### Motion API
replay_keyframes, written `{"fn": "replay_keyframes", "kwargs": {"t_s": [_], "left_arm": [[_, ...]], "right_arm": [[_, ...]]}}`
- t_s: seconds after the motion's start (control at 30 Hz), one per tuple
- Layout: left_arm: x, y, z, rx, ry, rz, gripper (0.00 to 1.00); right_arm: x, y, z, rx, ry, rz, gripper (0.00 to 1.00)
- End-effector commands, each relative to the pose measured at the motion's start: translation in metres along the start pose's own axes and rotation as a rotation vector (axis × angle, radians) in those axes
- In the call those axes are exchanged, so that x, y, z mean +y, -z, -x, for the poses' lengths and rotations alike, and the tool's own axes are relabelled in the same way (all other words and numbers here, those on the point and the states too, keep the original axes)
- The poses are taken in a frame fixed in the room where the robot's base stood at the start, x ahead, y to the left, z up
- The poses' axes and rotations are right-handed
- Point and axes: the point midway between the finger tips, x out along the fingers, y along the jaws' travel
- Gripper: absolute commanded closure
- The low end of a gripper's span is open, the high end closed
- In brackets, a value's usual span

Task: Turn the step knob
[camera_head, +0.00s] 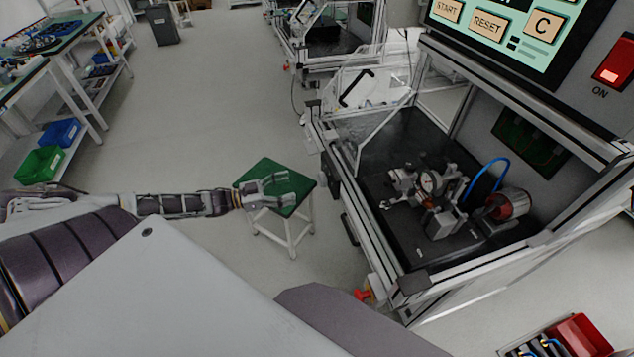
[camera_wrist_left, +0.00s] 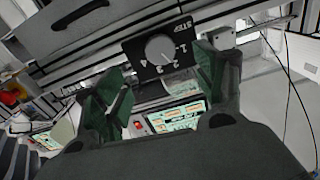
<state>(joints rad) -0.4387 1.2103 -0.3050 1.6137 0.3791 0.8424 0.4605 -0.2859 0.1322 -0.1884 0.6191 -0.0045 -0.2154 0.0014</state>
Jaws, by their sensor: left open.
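The step knob (camera_wrist_left: 159,49) is a round grey dial on a black panel (camera_wrist_left: 140,66) marked STEP with numbers beside it, in the left wrist view. Its pointer direction is too small to tell. My left gripper (camera_wrist_left: 160,88) is open and empty, with one green-padded finger on each side below the panel. The knob shows ahead between the fingers, apparently apart from them. In the head view my left gripper (camera_head: 284,188) appears over the green stool, left of the test station. I cannot make out the knob there. My right gripper is not in view.
The test station (camera_head: 408,283) has an aluminium frame and a black bench with a clamped fixture (camera_head: 432,190). A touch screen (camera_head: 500,28) hangs above it. A green-topped stool (camera_head: 262,172) stands left of it. A red button (camera_head: 362,295) sits low on its front. Open floor lies further left.

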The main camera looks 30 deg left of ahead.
Motion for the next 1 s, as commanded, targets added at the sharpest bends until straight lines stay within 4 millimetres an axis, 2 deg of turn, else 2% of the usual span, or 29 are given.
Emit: {"fn": "replay_keyframes", "kwargs": {"t_s": [0.43,1.0], "left_arm": [[0.0,0.001,-0.032,0.003,0.0,0.0,0.29],[0.0,0.001,-0.07,0.003,0.0,-0.001,0.29]], "right_arm": [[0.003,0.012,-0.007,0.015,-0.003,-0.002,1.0],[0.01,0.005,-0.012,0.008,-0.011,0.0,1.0]]}}
